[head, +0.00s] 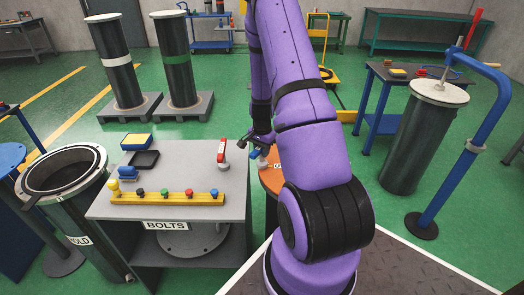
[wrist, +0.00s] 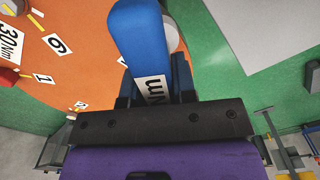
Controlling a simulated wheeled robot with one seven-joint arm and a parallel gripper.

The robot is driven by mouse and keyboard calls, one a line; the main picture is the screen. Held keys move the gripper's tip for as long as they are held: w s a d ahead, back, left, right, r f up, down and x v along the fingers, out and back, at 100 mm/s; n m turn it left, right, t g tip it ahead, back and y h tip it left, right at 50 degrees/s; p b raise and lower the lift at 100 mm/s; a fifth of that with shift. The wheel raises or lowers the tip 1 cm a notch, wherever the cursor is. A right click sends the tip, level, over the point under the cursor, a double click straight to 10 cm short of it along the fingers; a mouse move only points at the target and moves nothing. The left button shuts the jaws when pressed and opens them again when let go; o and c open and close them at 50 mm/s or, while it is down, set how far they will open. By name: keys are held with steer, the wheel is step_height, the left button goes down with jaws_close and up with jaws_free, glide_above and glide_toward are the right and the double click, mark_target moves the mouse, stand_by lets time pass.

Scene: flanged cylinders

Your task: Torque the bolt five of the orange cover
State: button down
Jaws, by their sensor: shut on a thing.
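The orange cover (head: 272,181) shows in the head view as a sliver at the right of the bolts table, mostly hidden behind my arm. In the wrist view the orange cover (wrist: 85,25) fills the upper left, with labels "6" (wrist: 57,43), "1" (wrist: 43,78) and "30Nm" (wrist: 10,42). I see no label 5, and bolt five cannot be made out. My gripper (wrist: 153,88) is shut on a blue tool (wrist: 140,35) with a white label ending in "Nm". The tool extends over the cover's edge; whether it touches is unclear. My gripper (head: 261,143) is small in the head view.
A grey bolts table (head: 180,227) holds a yellow rack (head: 165,198) of several coloured bolts, a red-handled tool (head: 222,152) and a black tray (head: 145,160). An open cylinder (head: 62,175) stands left. A capped cylinder (head: 420,140) and blue post (head: 465,165) stand right.

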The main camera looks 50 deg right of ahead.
steer(key=shift+r, duration=3.15)
